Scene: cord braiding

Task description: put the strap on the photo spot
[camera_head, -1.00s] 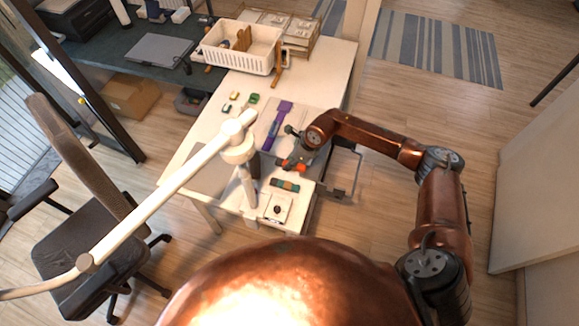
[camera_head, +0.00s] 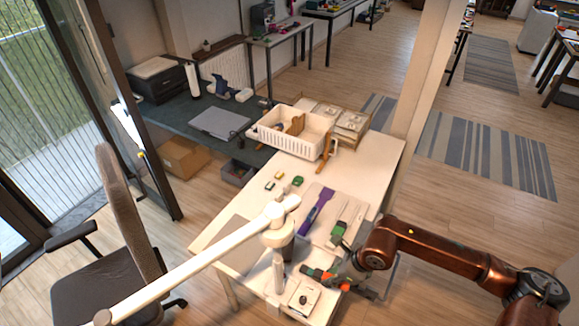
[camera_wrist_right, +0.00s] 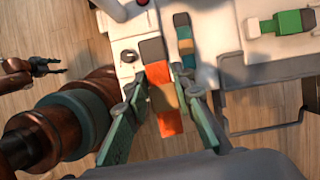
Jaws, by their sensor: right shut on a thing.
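My right gripper (camera_head: 335,277) is low over the near end of the white table. In the right wrist view its two green fingers (camera_wrist_right: 165,108) are on either side of an orange strap (camera_wrist_right: 163,77) with a tan band and a dark end. The orange strap also shows in the head view (camera_head: 312,272). A teal strap with a tan band (camera_wrist_right: 184,42) lies beside it. A white square with a dark round mark (camera_head: 303,299) is at the near table corner; I cannot tell if it is the photo spot. My left gripper (camera_wrist_right: 62,67) shows in the wrist view, jaws parted and empty.
A purple strap (camera_head: 318,211) lies on a pale board. A white lamp-like arm (camera_head: 200,257) crosses over the table's left side, near a grey mat (camera_head: 236,258). A white basket (camera_head: 290,131) stands at the back. Small blocks (camera_head: 279,175) lie mid-table.

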